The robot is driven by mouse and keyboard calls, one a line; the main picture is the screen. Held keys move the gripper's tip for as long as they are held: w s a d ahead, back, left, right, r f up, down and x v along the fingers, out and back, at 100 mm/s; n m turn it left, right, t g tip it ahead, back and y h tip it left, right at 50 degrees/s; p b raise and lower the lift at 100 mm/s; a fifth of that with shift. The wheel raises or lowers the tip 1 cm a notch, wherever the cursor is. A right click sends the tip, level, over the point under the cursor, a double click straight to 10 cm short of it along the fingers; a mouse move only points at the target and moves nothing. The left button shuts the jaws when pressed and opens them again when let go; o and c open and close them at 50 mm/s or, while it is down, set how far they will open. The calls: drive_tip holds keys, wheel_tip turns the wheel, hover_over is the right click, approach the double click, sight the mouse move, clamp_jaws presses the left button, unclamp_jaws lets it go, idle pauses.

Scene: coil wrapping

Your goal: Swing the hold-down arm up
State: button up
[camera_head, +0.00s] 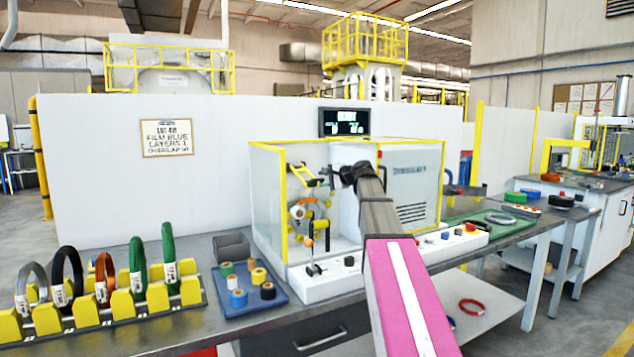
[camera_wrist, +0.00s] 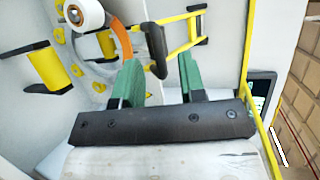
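The wrapping machine's hold-down arm (camera_wrist: 182,22) appears to be the yellow bar frame in the wrist view, with a black grip (camera_wrist: 154,46) at its near end. In the head view the yellow frame (camera_head: 307,182) sits inside the machine, above the rollers. My gripper (camera_wrist: 157,62) is open, its two green fingers apart. The near end of the black grip shows between the fingertips; I cannot tell whether they touch it. In the head view my gripper (camera_head: 335,174) reaches into the machine opening from the right, its fingertips too small to read.
The machine's yellow-edged housing (camera_head: 268,200) surrounds the opening. A white film roll (camera_wrist: 86,13) and an orange part (camera_wrist: 122,36) are close by. A rack (camera_head: 100,308) of several coils and a blue tray (camera_head: 240,302) of tape rolls stand left on the bench.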

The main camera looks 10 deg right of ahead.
sight(318, 180)
drive_tip(key=shift+x, duration=1.9)
drive_tip(key=shift+c, duration=0.3)
clamp_jaws()
